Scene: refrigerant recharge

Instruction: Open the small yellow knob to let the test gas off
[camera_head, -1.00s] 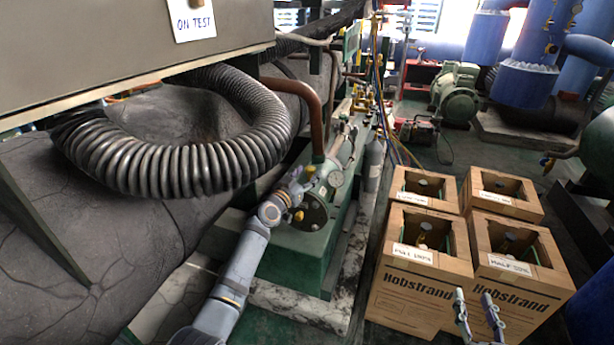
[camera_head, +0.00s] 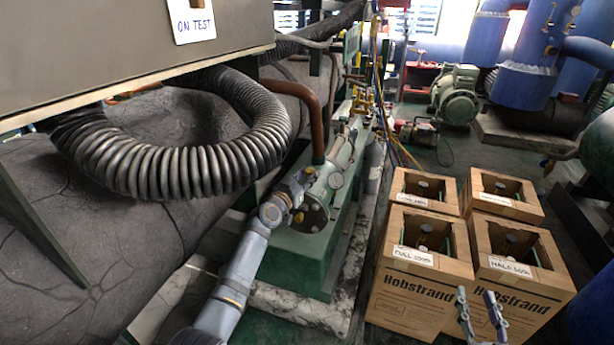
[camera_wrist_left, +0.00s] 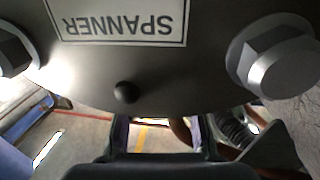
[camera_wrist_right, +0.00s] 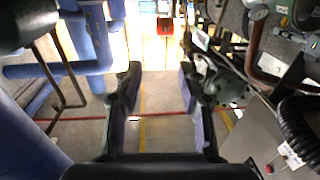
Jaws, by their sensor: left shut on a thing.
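A small yellow knob (camera_head: 309,171) sits on top of the green vessel (camera_head: 335,170), near its bolted front flange. My left gripper (camera_head: 303,180) reaches it from the lower left and is shut, with its fingertips at the knob; the fingers largely cover the grip. In the left wrist view, a dark plate marked SPANNER with big bolts (camera_wrist_left: 275,62) fills the upper part and hides the fingertips. My right gripper (camera_head: 481,308) is open and empty in front of the cartons; its parted fingers show in the right wrist view (camera_wrist_right: 158,92).
A pressure gauge (camera_head: 336,180) is close to the right of my left gripper. A thick ribbed hose (camera_head: 190,170) and a brown pipe (camera_head: 318,125) hang beside and above it. Several Hobstrand cartons (camera_head: 415,290) stand at right.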

